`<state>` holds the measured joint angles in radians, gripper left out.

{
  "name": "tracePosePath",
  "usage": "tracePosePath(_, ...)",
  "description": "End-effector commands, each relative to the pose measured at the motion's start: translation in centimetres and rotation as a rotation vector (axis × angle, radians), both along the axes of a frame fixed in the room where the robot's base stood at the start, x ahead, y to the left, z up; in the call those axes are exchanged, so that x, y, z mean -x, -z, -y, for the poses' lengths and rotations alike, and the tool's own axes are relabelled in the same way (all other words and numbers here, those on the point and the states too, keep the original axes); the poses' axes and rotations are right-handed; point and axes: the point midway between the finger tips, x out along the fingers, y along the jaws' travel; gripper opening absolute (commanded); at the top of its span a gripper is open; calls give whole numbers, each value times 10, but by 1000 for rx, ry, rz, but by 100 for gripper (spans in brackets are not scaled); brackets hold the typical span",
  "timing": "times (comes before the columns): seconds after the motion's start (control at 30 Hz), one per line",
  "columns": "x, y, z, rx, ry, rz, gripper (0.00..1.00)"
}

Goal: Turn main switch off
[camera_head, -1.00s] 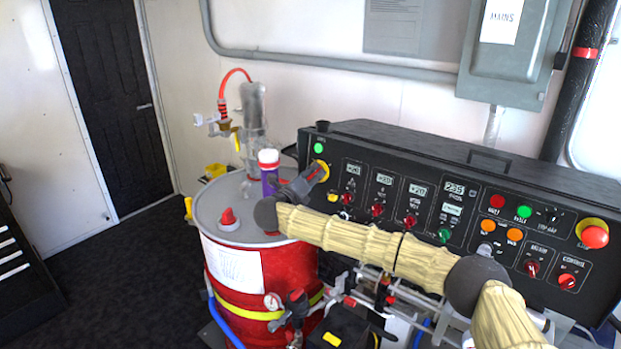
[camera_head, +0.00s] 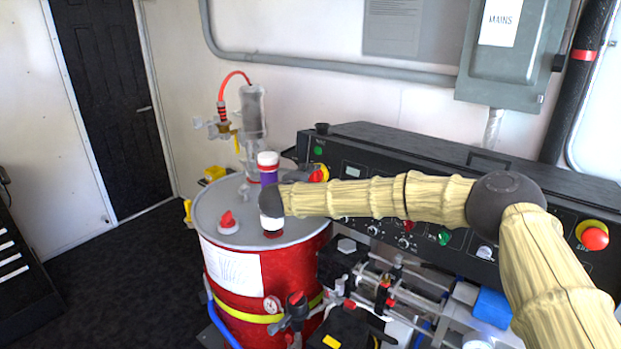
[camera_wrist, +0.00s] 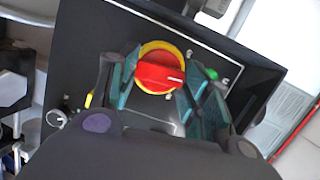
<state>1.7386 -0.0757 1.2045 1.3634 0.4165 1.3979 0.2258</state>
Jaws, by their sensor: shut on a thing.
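The main switch is a red rotary knob (camera_wrist: 155,77) on a yellow round plate, at the left end of the black control panel. Its white mark points to the right in the wrist view. My gripper (camera_wrist: 158,84) has its teal fingers on either side of the knob, closed on it.
A green lamp (camera_head: 318,150) is just above the switch. A red emergency button (camera_head: 594,238) is at the panel's right end.

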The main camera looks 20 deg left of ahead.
Motion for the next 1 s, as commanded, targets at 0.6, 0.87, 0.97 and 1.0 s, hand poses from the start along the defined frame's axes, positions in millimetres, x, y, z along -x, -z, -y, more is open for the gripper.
tracePosePath(0.6, 0, -4, -3, 482, -96, -174, 24)
tracePosePath(0.87, 0, -3, -3, 586, -118, -214, 24)
tracePosePath(0.97, 0, -2, -4, 606, -123, -221, 24)
tracePosePath(1.0, 0, -2, -3, 612, -124, -223, 24)
